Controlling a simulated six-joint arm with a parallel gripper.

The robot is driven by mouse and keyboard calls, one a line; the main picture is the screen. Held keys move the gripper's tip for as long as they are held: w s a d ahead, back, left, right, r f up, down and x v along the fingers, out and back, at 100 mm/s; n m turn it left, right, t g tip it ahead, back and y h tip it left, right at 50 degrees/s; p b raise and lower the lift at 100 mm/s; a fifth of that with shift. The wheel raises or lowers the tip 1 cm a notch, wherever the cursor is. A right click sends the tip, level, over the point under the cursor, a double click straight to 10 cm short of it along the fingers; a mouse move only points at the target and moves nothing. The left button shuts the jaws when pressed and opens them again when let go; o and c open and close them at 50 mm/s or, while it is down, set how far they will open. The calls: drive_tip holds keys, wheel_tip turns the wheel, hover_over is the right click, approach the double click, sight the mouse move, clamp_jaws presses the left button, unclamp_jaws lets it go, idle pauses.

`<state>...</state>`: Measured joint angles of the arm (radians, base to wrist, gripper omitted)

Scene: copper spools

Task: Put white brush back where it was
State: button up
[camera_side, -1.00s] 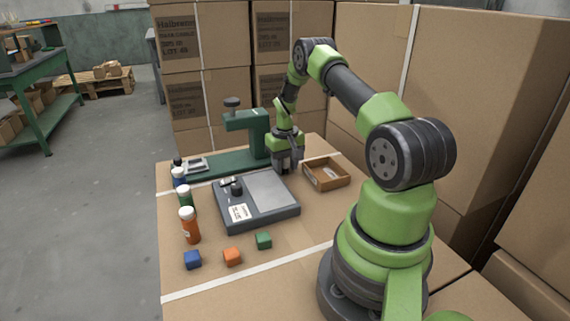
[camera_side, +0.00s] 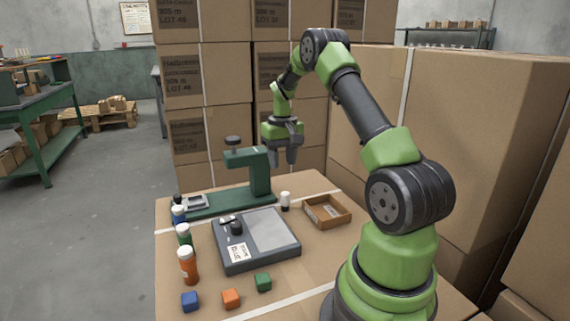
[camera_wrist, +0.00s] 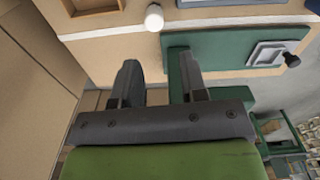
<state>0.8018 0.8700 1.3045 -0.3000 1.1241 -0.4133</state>
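My gripper (camera_side: 285,158) is open and empty, raised above the back of the table, with its fingers pointing down. In the wrist view its two fingers (camera_wrist: 158,65) are apart with nothing between them. A small upright white piece with a dark part (camera_side: 285,201) stands on the table between the scale and the open box, below my gripper. In the wrist view its round white end (camera_wrist: 154,18) shows beyond the fingertips. It may be the white brush, but bristles cannot be made out. No other thing in view looks clearly like a brush.
A green press-like stand (camera_side: 258,180) rises close to my gripper. A grey scale (camera_side: 275,230) sits mid-table, with a brown open box (camera_side: 343,215) at its right. Capped bottles (camera_side: 188,266) line the left edge; three cubes (camera_side: 231,298) lie in front. Cartons stand behind.

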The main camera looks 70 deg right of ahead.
drive_tip(key=a+r+n+t, duration=0.2)
drive_tip(key=a+r+t, duration=0.2)
drive_tip(key=a+r, duration=1.2)
drive_tip(key=s+a+r+n+t+y, duration=0.1)
drive_tip(key=s+a+n+t+y, duration=0.1)
drive_tip(key=s+a, duration=1.1)
drive_tip(key=shift+a+r+t, duration=0.2)
drive_tip(key=shift+a+t, duration=0.4)
drive_tip(key=shift+a, duration=0.45)
